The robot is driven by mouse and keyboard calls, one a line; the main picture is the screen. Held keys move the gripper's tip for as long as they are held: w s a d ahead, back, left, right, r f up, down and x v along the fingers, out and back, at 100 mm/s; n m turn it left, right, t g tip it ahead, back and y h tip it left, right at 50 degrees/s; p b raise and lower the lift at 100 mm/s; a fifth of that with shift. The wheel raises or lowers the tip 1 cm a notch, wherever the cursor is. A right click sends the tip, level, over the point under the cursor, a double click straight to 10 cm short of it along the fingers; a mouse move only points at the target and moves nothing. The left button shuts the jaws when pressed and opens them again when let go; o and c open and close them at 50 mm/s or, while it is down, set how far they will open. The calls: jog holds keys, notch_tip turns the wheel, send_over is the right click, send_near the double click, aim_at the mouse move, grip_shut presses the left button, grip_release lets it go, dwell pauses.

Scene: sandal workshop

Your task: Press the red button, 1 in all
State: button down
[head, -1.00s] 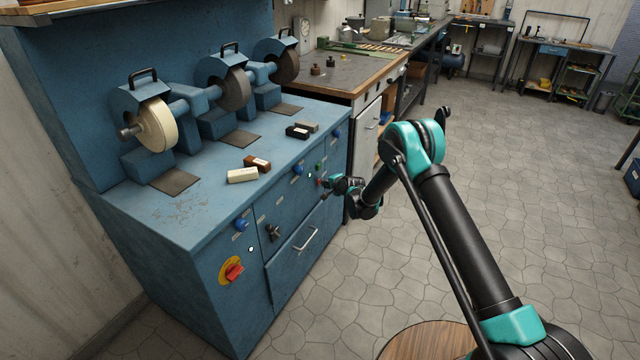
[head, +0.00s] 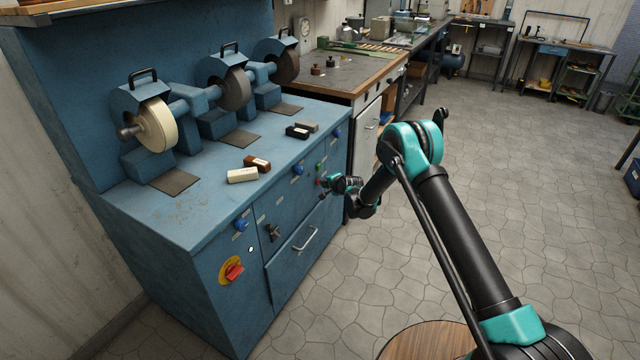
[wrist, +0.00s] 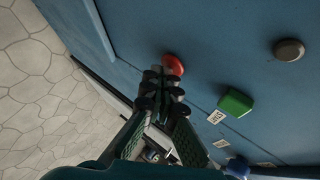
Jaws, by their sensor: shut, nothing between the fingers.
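The red button (wrist: 173,64) is a round cap on the blue cabinet front. In the head view it is a tiny red spot (head: 318,182) beside my gripper (head: 326,192). In the wrist view my gripper (wrist: 161,88) is shut and empty, with its fingertips at the lower edge of the red button, covering a little of it. I cannot tell whether they touch it.
A green button (wrist: 236,102) and a dark round knob (wrist: 289,50) are near the red button. The blue cabinet (head: 205,210) carries grinding wheels on top. A drawer handle (head: 306,238) and a red-yellow switch (head: 233,271) are on its front. The floor (head: 500,190) is clear.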

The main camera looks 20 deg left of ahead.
jog(key=shift+s+d, duration=0.1)
jog(key=shift+d, duration=0.75)
jog(key=shift+s+d, duration=0.2)
jog(key=shift+d, duration=2.25)
